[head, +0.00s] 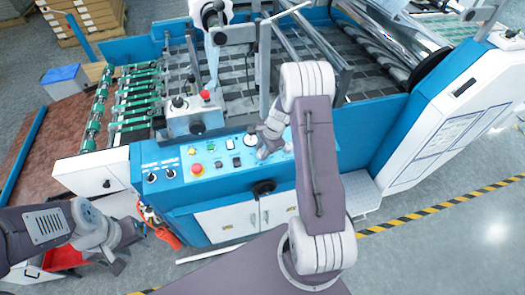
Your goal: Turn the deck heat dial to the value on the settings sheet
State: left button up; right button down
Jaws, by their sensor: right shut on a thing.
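The blue control panel (215,181) runs along the front of the laminating machine, with several knobs, buttons and a white gauge (250,139). My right gripper (262,152) is at the right part of this panel, just right of the gauge. It is shut on the deck heat dial, which its fingers and wrist hide; its pointer and scale cannot be read. Printed sheets (445,128) are on the white side cabinet at the right; their text is too small to read, and I cannot tell which is the settings sheet. My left gripper (128,250) is low at the left, away from the panel, its jaw opening unclear.
A red emergency button (197,169) and two black knobs (160,176) are on the panel's left part. Rollers with green wheels (135,100) lie behind it at the left. Yellow-black floor tape (440,206) crosses the right.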

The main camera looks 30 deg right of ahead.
aim_at(268, 160)
jog(key=c, duration=1.1)
grip_release()
jog(key=v, duration=0.9)
